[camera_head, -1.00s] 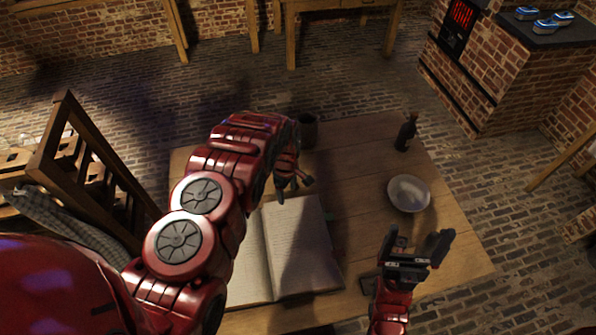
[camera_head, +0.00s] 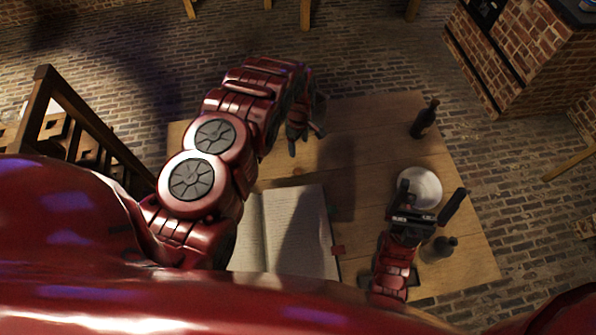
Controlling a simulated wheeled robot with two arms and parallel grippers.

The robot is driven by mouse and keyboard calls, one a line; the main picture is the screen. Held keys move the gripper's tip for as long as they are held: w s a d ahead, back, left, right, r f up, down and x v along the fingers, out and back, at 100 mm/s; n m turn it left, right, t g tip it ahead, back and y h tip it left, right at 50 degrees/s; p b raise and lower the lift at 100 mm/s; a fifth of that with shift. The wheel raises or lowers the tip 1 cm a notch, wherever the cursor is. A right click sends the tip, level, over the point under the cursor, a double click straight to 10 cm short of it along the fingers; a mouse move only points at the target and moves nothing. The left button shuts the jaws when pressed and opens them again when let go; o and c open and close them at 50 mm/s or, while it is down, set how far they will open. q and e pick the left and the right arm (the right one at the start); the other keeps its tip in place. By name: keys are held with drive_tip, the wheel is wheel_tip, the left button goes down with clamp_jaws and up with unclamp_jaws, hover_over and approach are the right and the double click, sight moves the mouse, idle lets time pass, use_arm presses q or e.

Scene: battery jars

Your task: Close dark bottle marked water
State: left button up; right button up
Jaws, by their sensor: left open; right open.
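A dark bottle with a narrow neck (camera_head: 424,119) stands upright near the far right edge of the wooden table. A second dark bottle (camera_head: 439,249) stands near the right front edge, just right of my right wrist. No label is legible on either, and I cannot tell whether they are capped. My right gripper (camera_head: 431,196) is open and empty, its fingers pointing away over the near side of the white bowl (camera_head: 423,181). My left gripper (camera_head: 306,140) is open above the table's left-middle part, beyond the book, apart from both bottles.
An open book (camera_head: 290,232) lies on the table's left-middle (camera_head: 370,160). A wooden rack (camera_head: 90,120) stands at the left. A brick counter (camera_head: 520,60) is at the far right. The table between the book and bowl is mostly clear.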

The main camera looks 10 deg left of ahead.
use_arm(q)
wheel_tip(320, 180, down, 12)
drive_tip(key=b, duration=0.7)
drive_tip(key=shift+w, duration=0.1)
drive_tip(key=shift+r, duration=0.15)
drive_tip(key=f+b, duration=0.2)
drive_tip(key=f, duration=0.1)
drive_tip(key=f+b, duration=0.1)
drive_tip(key=f, duration=0.1)
drive_tip(key=shift+s+f+b, duration=0.25)
drive_tip(key=shift+s+b, duration=0.05)
drive_tip(key=shift+s, duration=0.05)
drive_tip(key=shift+r, duration=0.1)
clamp_jaws()
